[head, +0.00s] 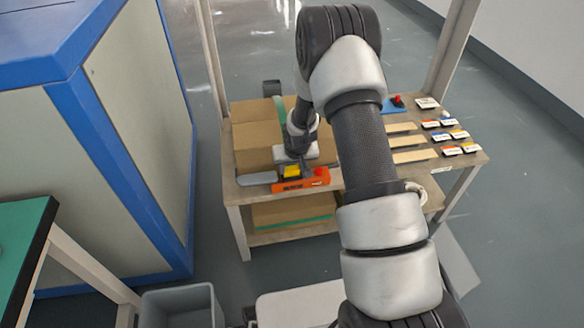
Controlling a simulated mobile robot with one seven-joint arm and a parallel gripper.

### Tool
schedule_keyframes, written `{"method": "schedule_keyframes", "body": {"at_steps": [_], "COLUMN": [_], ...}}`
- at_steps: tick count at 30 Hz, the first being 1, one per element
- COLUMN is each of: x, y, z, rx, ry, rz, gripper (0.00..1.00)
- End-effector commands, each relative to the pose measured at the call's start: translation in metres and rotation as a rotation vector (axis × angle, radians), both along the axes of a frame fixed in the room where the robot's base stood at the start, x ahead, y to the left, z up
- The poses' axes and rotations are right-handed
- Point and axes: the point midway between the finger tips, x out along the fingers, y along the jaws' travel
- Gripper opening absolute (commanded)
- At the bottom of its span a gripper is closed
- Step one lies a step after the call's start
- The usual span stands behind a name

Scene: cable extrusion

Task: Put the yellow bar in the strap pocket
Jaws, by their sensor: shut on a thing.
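A small yellow piece (291,171), which looks like the yellow bar, shows just below the body of my gripper (291,168). My gripper points down at the front edge of the wooden table and appears shut on this piece. Its fingers are small and partly hidden, so the exact grip is unclear. Directly below and around it is an orange holder with dark lettering (300,184), with a red part at its right. I cannot tell whether the yellow piece touches the orange holder. I cannot clearly make out the strap pocket.
Cardboard boxes (253,148) stand on the table behind my gripper. A grey flat bar (256,178) lies at the front left. Wooden strips (408,141) and several small labelled blocks (451,151) lie at right. A blue-edged cabinet (130,130) stands left; a grey bin (181,306) is below.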

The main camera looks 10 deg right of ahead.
Motion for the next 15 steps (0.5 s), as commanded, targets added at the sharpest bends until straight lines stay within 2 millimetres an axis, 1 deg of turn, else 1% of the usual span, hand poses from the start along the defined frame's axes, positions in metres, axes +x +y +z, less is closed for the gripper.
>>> {"method": "schedule_keyframes", "body": {"at_steps": [2, 3, 4, 12, 15], "x": [-0.0002, -0.0001, -0.0002, -0.0002, -0.0003], "y": [0.0001, 0.0001, 0.0001, 0.0, 0.0001], "z": [-0.0045, -0.0034, -0.0029, -0.0028, 0.0022], "rx": [0.0, 0.0, 0.0, 0.0, 0.0], "ry": [0.0, 0.0, 0.0, 0.001, 0.0], "rz": [0.0, 0.0, 0.0, 0.0, 0.0], "gripper": [0.21, 0.46, 0.51, 0.51, 0.51]}}
